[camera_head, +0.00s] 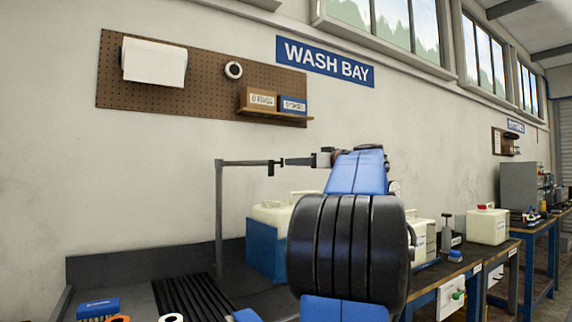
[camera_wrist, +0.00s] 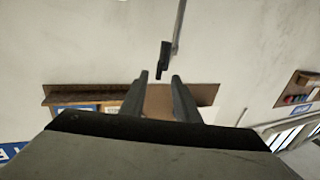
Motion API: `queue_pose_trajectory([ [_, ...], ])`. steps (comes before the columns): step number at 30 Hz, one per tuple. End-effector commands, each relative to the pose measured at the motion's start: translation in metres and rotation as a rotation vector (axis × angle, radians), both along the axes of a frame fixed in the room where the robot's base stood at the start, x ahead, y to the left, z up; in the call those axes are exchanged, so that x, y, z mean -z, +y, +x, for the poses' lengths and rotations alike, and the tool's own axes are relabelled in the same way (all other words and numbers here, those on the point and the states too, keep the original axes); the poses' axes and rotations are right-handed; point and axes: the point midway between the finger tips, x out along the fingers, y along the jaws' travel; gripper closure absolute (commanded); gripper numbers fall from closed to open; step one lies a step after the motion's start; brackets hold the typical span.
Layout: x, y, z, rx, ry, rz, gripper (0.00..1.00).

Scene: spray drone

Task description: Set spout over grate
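The spout (camera_head: 271,169) is a short dark piece hanging from the end of a thin grey horizontal pipe on an upright post (camera_head: 219,215). It hangs right of the post. The black slatted grate (camera_head: 193,298) lies low at the left in the head view, left of and below the spout. My gripper (camera_head: 285,162) is close to the spout's right side. In the wrist view my gripper (camera_wrist: 160,76) has its two fingers apart. The spout (camera_wrist: 164,58) shows just beyond the fingertips, its lower end lined up with the gap. Contact cannot be told.
A blue crate (camera_head: 263,249) with a whitish container stands below the pipe, partly hidden by my arm. A pegboard (camera_head: 205,83) with a shelf is on the wall. Workbenches run along the right.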

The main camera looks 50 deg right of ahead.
Motion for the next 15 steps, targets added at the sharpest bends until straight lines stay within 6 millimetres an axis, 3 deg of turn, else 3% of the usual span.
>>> queue_pose_trajectory([
  [6, 0.0, 0.002, 0.033, -0.002, 0.001, 0.0, 0.71],
  [15, 0.0, 0.003, 0.052, -0.001, 0.0, 0.0, 0.71],
])
